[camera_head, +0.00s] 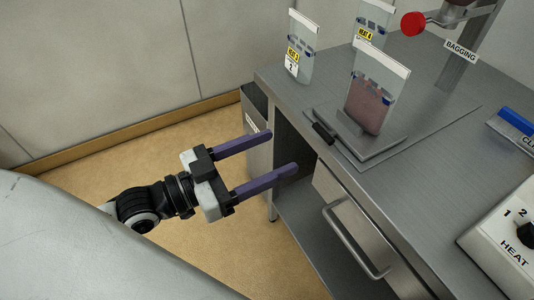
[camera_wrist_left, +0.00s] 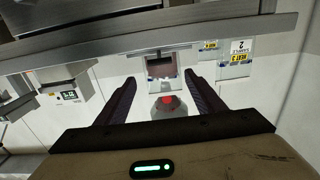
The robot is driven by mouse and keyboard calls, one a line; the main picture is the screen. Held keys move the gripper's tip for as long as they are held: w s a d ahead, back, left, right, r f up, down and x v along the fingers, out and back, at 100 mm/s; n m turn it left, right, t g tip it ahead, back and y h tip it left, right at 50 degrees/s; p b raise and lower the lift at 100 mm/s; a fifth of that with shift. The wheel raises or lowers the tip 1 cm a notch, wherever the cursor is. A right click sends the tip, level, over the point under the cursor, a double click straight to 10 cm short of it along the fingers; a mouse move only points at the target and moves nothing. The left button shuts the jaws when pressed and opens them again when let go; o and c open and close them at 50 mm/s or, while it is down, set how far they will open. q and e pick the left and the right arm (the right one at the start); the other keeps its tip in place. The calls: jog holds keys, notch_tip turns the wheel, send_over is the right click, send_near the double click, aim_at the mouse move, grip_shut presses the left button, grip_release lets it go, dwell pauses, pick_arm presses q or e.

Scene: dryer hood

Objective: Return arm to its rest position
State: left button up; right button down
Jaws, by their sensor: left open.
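My left gripper (camera_head: 283,154) is open, with two purple fingers pointing at the left end of the steel bench. Nothing shows between the fingers. In the left wrist view the gripper (camera_wrist_left: 166,75) also shows open, its dark fingers spread apart, with the bench edge and bags beyond them. My left arm comes in from the left, over the floor beside the bench. My right gripper does not show in either view.
The steel bench (camera_head: 432,165) has a drawer with a bar handle (camera_head: 352,243) and an open space below. A bag with pinkish contents (camera_head: 368,104) stands on a plate at the bench's left. Other bags (camera_head: 300,48) stand behind. A heat control box (camera_head: 505,240) sits at right. Floor (camera_head: 222,240) is clear.

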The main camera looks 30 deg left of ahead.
pick_arm(q)
jog(key=shift+s+f, duration=0.1)
dwell(0.5)
jog(key=s+f+n+g+y, duration=0.1)
jog(key=s+f+g+y, duration=0.1)
jog(key=f, duration=0.8)
jog(key=s+f+n+g+y, duration=0.2)
jog(key=s+f, duration=0.3)
jog(key=f, duration=0.5)
jog(key=s+f+n+g+y, duration=0.1)
jog(key=s+f+g+y, duration=0.1)
jog(key=f, duration=0.8)
jog(key=shift+s+d+f+n+g+y, duration=0.3)
jog(key=shift+s+d+n+y, duration=0.1)
jog(key=shift+s+y, duration=0.5)
